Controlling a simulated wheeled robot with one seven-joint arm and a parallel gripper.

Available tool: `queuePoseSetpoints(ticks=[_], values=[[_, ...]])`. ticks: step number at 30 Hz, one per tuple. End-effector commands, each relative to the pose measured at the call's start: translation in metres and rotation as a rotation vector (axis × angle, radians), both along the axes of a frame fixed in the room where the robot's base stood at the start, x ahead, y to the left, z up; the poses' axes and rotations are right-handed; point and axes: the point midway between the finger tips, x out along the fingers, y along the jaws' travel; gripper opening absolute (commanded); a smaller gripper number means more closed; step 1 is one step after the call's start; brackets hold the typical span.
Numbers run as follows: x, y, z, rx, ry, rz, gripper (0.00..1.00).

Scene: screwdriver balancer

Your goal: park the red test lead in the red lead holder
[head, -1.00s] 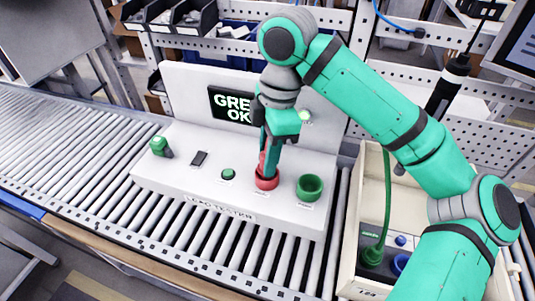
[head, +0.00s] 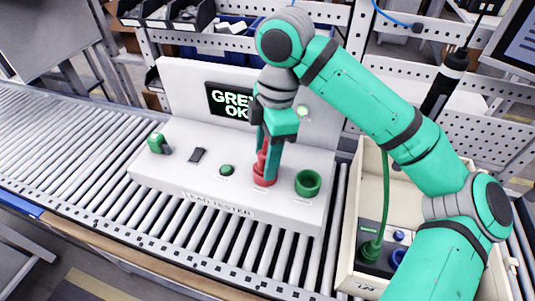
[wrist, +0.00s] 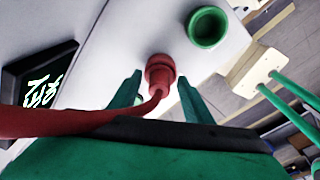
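The red lead holder (head: 264,179) is a red cup on the white tester, left of a green cup. The red test lead (head: 262,158) stands with its lower end in or at the red holder; the exact seating is hard to see. My gripper (head: 267,164) is above the holder, pointing down, with its fingers on either side of the lead. In the wrist view the fingers (wrist: 158,88) are spread, with gaps beside the red lead (wrist: 160,93), whose cable bends off to the left. The red holder end (wrist: 160,66) shows beyond the fingertips.
The green cup (head: 308,183) stands close to the right of the red one. The tester's screen (head: 230,102) reads green OK, partly hidden by my arm. A crate (head: 345,230) with a green lead (head: 371,248) stands at the right. Rollers (head: 90,150) run left and in front.

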Motion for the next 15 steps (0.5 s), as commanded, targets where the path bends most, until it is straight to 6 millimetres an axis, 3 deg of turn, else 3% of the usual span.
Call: queuePoseSetpoints(ticks=[8, 15], values=[[0.001, 0.001, 0.006, -0.001, -0.001, 0.002, 0.46], [0.003, -0.005, 0.045, -0.003, -0.003, -0.001, 0.46]])
